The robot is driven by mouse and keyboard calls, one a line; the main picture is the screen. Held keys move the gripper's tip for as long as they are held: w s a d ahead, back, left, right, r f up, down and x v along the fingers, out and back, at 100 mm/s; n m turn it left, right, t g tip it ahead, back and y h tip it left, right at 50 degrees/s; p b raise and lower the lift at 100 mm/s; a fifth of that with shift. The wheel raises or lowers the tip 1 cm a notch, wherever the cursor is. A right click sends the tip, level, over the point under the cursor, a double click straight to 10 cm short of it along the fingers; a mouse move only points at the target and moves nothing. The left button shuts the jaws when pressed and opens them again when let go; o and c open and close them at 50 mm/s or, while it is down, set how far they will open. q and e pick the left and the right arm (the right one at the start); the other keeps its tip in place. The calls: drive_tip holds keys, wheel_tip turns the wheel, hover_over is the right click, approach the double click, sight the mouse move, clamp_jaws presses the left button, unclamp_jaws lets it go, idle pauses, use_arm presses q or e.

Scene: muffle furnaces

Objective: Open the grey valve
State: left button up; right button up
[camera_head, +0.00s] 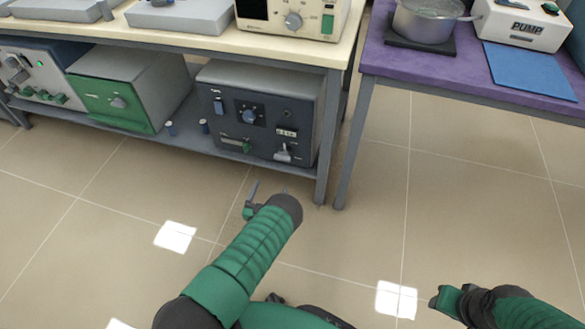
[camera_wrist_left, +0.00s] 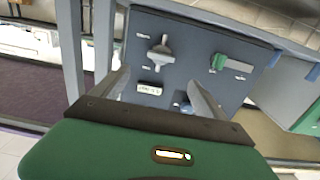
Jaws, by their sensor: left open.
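The grey valve (camera_head: 283,152) is a small light-grey handle low on the right of a dark furnace's front panel (camera_head: 262,103), on the lower shelf. In the left wrist view, which looks turned over, the grey valve (camera_wrist_left: 161,53) shows beyond and between my fingers, apart from them. My left gripper (camera_head: 268,190) is open and empty, in front of and below the panel; its fingers also show in the wrist view (camera_wrist_left: 160,90). My right gripper (camera_head: 445,298) is at the lower right, far from the furnace; its jaw state is unclear.
A green-fronted furnace (camera_head: 108,104) stands to the left. The table leg (camera_head: 328,135) is close right of the furnace. A purple table (camera_head: 420,68) stands further right. The floor in front is clear.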

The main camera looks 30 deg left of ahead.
sight(282, 160)
use_arm(q)
drive_tip(key=b+x, duration=0.2)
drive_tip(key=x, duration=0.3)
drive_tip(key=b+x, duration=0.3)
drive_tip(key=x, duration=0.2)
drive_tip(key=b+x, duration=0.2)
drive_tip(key=x, duration=0.3)
drive_tip(key=shift+a+f, duration=0.1)
drive_tip(key=shift+f, duration=0.2)
drive_tip(key=shift+w+a+r, duration=0.15)
drive_tip(key=shift+w, duration=0.1)
drive_tip(key=shift+c, duration=0.3)
drive_tip(key=c, duration=1.3)
